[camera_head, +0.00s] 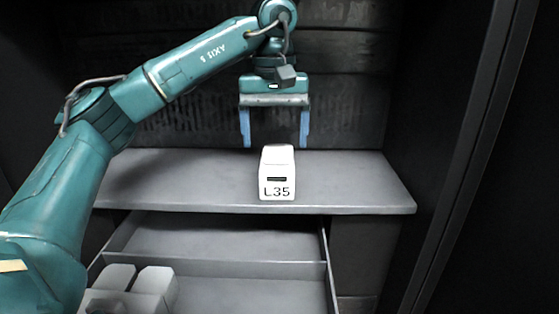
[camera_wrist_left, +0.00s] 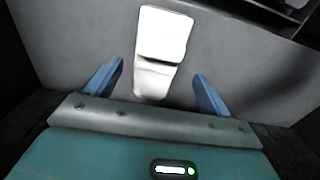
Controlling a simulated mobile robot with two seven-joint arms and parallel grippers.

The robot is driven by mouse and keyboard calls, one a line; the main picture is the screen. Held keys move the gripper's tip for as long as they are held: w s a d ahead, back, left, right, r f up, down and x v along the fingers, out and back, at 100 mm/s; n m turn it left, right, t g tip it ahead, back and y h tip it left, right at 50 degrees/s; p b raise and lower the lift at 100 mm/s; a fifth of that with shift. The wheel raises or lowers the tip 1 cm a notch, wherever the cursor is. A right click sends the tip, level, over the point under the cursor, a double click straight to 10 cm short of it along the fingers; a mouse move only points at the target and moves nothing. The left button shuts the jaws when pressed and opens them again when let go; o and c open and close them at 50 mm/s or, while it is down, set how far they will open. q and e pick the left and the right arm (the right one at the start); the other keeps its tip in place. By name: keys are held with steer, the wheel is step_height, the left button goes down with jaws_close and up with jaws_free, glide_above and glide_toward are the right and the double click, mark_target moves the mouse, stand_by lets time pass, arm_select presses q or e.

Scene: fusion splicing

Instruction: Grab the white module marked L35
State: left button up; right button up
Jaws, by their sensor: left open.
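The white module marked L35 (camera_head: 277,174) stands upright on the grey shelf (camera_head: 345,180), its label facing me. My left gripper (camera_head: 275,146) is open, with its two blue fingers pointing down, just above and behind the module in the head view. In the left wrist view the white module (camera_wrist_left: 162,50) lies ahead of and partly between the open fingers (camera_wrist_left: 160,85). The fingers do not appear to touch it. My right gripper is in neither view.
Below the shelf is an open grey drawer (camera_head: 215,262) with a divider. White blocks (camera_head: 135,285) sit in its front left part, partly behind my left arm. Dark cabinet walls stand at the back and right. The shelf beside the module is clear.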

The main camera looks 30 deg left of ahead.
mark_target(278, 165)
arm_select(q)
steer(key=f, duration=0.7)
steer(key=shift+w+d+f, duration=0.1)
steer(key=shift+w+d, duration=0.05)
steer(key=shift+w, duration=0.05)
steer(key=c, duration=1.2)
steer(key=shift+r, duration=0.2)
